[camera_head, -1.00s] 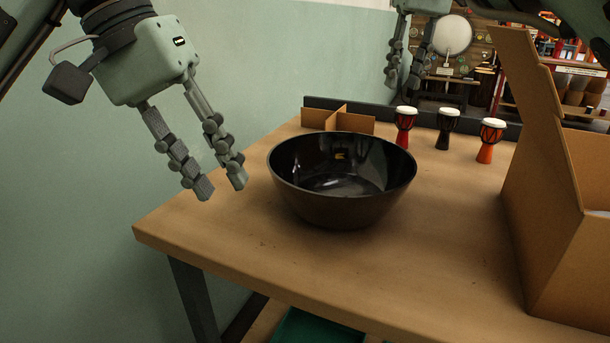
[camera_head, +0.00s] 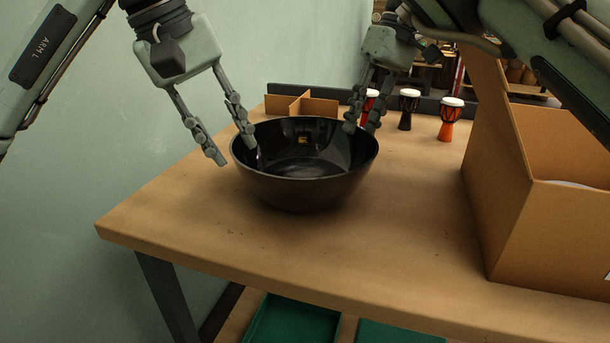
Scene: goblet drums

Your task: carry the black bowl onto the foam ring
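The black bowl (camera_head: 305,192) stands upright on the wooden table, glossy inside and empty. My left gripper (camera_head: 236,155) is open at the bowl's left rim. One finger overlaps the rim and the other is outside to the left; I cannot tell whether either touches. My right gripper (camera_head: 361,129) is open near the bowl's back right rim, its fingers apart. Contact there is also unclear. I see no foam ring that I can identify.
An open cardboard box (camera_head: 545,235) stands on the table's right, with something pale inside. A cardboard divider (camera_head: 301,105) and small goblet drums (camera_head: 451,120) stand at the back. Green trays (camera_head: 292,322) lie below the table. The table (camera_head: 400,245) is clear in front of the bowl.

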